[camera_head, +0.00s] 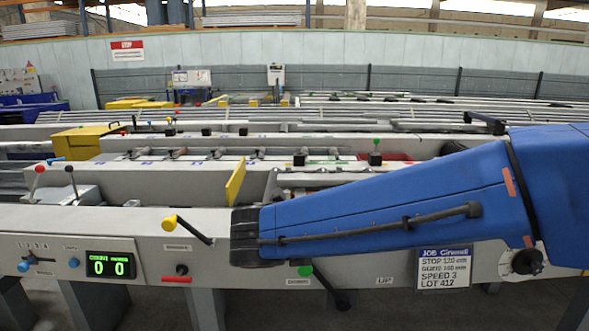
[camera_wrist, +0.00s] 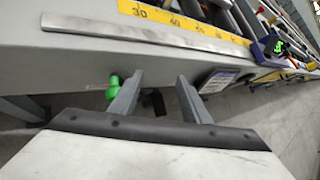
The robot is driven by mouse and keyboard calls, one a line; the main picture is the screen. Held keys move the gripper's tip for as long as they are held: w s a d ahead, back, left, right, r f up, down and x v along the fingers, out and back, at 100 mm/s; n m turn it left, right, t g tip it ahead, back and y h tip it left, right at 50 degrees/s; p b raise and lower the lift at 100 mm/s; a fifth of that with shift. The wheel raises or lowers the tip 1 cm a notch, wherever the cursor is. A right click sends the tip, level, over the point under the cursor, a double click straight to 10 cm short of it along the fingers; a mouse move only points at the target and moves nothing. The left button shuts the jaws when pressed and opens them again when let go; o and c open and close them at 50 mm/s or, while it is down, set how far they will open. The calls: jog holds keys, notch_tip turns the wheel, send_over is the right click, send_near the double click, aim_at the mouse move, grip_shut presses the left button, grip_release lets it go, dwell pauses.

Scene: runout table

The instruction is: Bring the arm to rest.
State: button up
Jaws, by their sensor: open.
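My gripper (camera_wrist: 157,82) shows in the wrist view, with its two grey fingers spread apart and nothing held between them. A green knob (camera_wrist: 114,82) appears just beside the left finger; I cannot tell whether they touch. My blue arm (camera_head: 390,205) reaches from the right across the front of the runout table (camera_head: 130,225) in the head view. Its black end is near the middle of the picture. The fingers cannot be made out in that view.
Below my arm a green-knobbed lever (camera_head: 305,271) sticks out of the table front. A yellow-knobbed lever (camera_head: 170,223) is left of the arm's end. A counter (camera_head: 110,265) reads 0 0. A job card (camera_head: 443,268) hangs at right. A yellow scale (camera_wrist: 170,22) runs along the table.

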jog(key=s+d+f+m+g+y, duration=0.1)
jog(key=s+d+m+g, duration=0.15)
jog(key=d+m, duration=0.3)
jog(key=s+d+f+m+g, duration=0.1)
jog(key=s+d+f+m, duration=0.15)
jog(key=d+m, duration=0.3)
jog(key=s+d+f+m+g+y, duration=0.1)
jog(key=s+d+m, duration=0.3)
jog(key=d, duration=0.3)
jog(key=s+d+f+m+y, duration=0.1)
jog(key=s+d+m+y, duration=0.1)
jog(key=s+m, duration=0.3)
jog(key=s+d+f+m+y, duration=0.2)
jog(key=s+m, duration=0.3)
jog(key=m, duration=0.9)
jog(key=shift+s+d+f+y, duration=0.15)
jog(key=shift+s+y, duration=0.15)
jog(key=shift+s, duration=0.1)
